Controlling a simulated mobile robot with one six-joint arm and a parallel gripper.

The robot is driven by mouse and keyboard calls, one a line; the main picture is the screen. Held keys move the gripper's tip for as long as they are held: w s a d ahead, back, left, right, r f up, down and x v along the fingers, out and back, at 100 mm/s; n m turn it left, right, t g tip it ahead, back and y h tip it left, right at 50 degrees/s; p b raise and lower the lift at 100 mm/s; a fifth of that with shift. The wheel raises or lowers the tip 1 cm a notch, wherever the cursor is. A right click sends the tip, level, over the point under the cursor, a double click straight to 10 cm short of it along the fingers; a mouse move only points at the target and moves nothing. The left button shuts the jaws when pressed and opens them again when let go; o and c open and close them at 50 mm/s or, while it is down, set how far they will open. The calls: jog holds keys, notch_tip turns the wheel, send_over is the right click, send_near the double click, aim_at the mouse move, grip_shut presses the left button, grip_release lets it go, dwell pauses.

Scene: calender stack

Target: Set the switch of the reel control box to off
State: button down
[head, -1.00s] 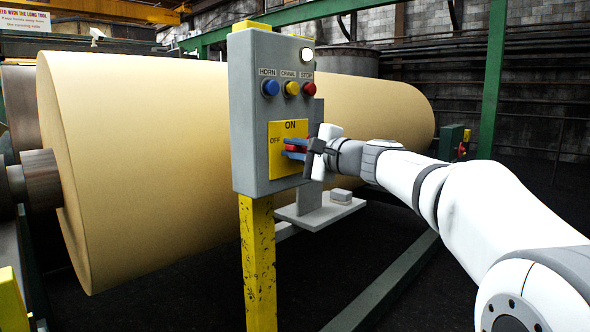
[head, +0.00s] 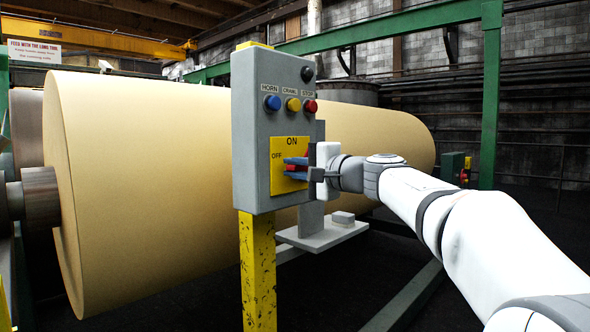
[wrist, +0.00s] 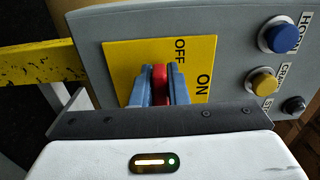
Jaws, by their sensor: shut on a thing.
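The reel control box (head: 246,110) is a grey box on a yellow post. Its lower front has a yellow plate (head: 277,150) marked ON at the top and OFF at the left. The red switch handle (wrist: 160,82) lies between the blue fingers of my gripper (wrist: 160,90), which are shut on it. In the wrist view the handle runs up the picture, toward the OFF side of the plate. In the head view my gripper (head: 297,168) covers most of the handle. The lamp (head: 307,74) at the box's top right is dark.
Blue (head: 272,102), yellow (head: 293,104) and red (head: 310,106) buttons sit above the plate. A big tan paper roll (head: 150,180) fills the space behind the box. The yellow post (head: 257,270) stands below the box. A grey pedestal (head: 322,236) stands behind it.

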jog(key=c, duration=1.4)
grip_release()
jog(key=shift+c, duration=0.2)
jog(key=v, duration=0.7)
jog(key=shift+s+d+p, duration=0.2)
jog(key=shift+d+p, duration=0.1)
jog(key=shift+d, duration=0.05)
jog(key=s+d+f+n+g+h+p, duration=0.2)
jog(key=s+d+f+h+p, duration=0.1)
jog(key=s+p, duration=0.6)
jog(key=s+d+f+n+g+h+p, duration=0.3)
jog(key=s+d+h+p, duration=0.3)
jog(key=s+p, duration=0.3)
jog(key=s+d+f+n+g+h+p, duration=0.2)
jog(key=s+d+f+g+h+p, duration=0.1)
jog(key=s+p, duration=0.7)
jog(key=d+f+h+p, duration=0.1)
jog(key=d+h+p, duration=0.1)
jog(key=d, duration=0.1)
